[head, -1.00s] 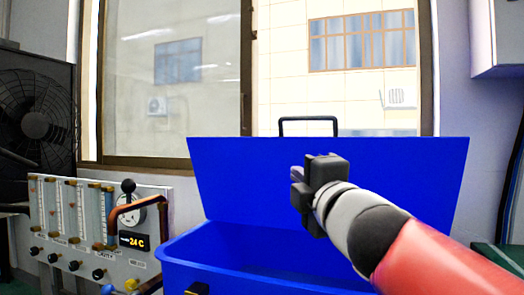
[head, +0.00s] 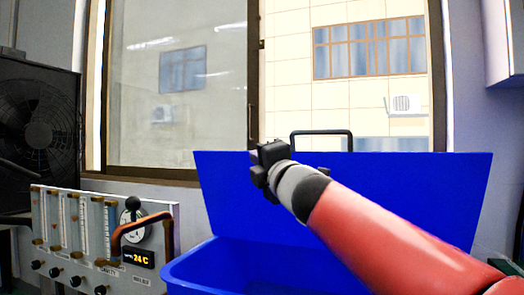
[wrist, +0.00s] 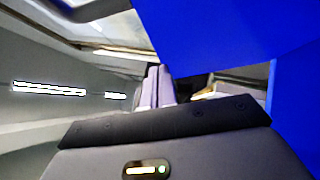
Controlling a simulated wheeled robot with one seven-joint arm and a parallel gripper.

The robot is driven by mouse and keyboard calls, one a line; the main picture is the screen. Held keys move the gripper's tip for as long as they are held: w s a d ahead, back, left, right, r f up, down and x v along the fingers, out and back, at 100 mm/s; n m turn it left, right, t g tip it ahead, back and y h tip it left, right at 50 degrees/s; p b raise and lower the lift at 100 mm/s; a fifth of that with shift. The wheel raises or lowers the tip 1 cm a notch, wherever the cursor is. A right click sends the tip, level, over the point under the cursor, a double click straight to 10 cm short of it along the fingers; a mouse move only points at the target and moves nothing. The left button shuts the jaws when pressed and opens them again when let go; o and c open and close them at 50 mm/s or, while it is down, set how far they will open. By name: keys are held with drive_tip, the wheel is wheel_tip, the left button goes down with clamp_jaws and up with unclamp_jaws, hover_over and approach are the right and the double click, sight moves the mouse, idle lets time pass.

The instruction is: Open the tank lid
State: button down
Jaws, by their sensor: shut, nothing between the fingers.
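The blue tank (head: 200,272) stands low in the middle of the head view, cut off by the bottom edge. Its blue lid (head: 420,195) stands raised at the back of the tank, so the lid is open and part of the tank's inside shows. A dark handle (head: 322,133) sticks up above the lid's top edge. My gripper (head: 262,165) is in front of the lid's upper left part in the head view, shut and empty. Its fingers (wrist: 157,88) show in the wrist view, with blue surface (wrist: 215,35) beyond them. Whether it touches the lid cannot be told.
A panel with flow tubes, knobs and a temperature display (head: 137,258) stands left of the tank, with a copper-coloured pipe (head: 140,228) close to the tank. A large black fan (head: 38,130) is at far left. A window (head: 180,90) is behind.

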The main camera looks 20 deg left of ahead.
drive_tip(key=shift+w+r, duration=0.15)
drive_tip(key=shift+w, duration=0.35)
drive_tip(key=shift+r, duration=0.1)
